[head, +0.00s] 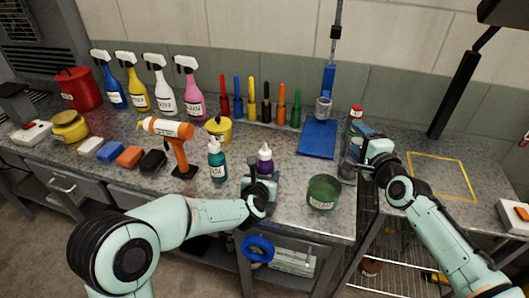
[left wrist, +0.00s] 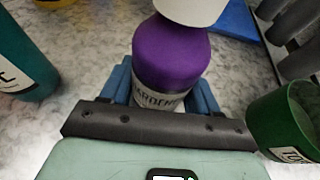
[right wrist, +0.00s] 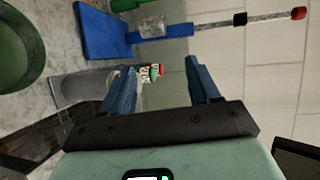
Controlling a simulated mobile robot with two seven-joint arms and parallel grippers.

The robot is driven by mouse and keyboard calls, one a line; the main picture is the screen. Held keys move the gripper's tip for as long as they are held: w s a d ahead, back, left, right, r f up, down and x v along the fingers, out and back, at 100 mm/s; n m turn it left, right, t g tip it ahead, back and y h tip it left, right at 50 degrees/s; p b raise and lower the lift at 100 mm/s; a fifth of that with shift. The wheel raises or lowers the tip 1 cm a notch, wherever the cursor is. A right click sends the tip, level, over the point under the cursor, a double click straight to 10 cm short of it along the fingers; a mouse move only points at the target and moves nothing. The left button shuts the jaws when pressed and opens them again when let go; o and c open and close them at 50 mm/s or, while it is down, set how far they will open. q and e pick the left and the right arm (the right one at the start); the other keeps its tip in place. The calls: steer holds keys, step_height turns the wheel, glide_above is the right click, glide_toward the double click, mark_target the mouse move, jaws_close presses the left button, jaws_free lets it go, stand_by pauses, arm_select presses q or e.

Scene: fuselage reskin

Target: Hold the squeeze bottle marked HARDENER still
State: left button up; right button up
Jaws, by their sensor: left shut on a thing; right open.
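The squeeze bottle marked HARDENER is purple with a white top. In the head view the bottle (head: 265,158) stands near the front of the bench. My left gripper (head: 262,185) is around its lower part. In the left wrist view the bottle (left wrist: 170,55) is between the two blue fingers (left wrist: 162,92), which are shut on it, and part of its label shows. The bottle looks upright in the head view. My right gripper (head: 368,152) is open at the right, apart from the HARDENER bottle. Its spread fingers (right wrist: 160,85) show with nothing gripped between them.
A teal bottle (head: 217,162) stands just left of the purple one. A green cup (head: 323,190) is to its right. A grey cylinder (right wrist: 85,88) and a blue stand plate (head: 318,138) are near my right gripper. Several spray bottles and coloured tools line the back.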

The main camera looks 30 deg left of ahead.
steer(key=n, duration=0.2)
steer(key=n+g+y, duration=0.7)
steer(key=n+g, duration=0.2)
steer(key=n, duration=1.5)
glide_toward(270, 155)
steer(key=x, duration=1.2)
steer(key=shift+s, duration=0.1)
steer(key=c, duration=1)
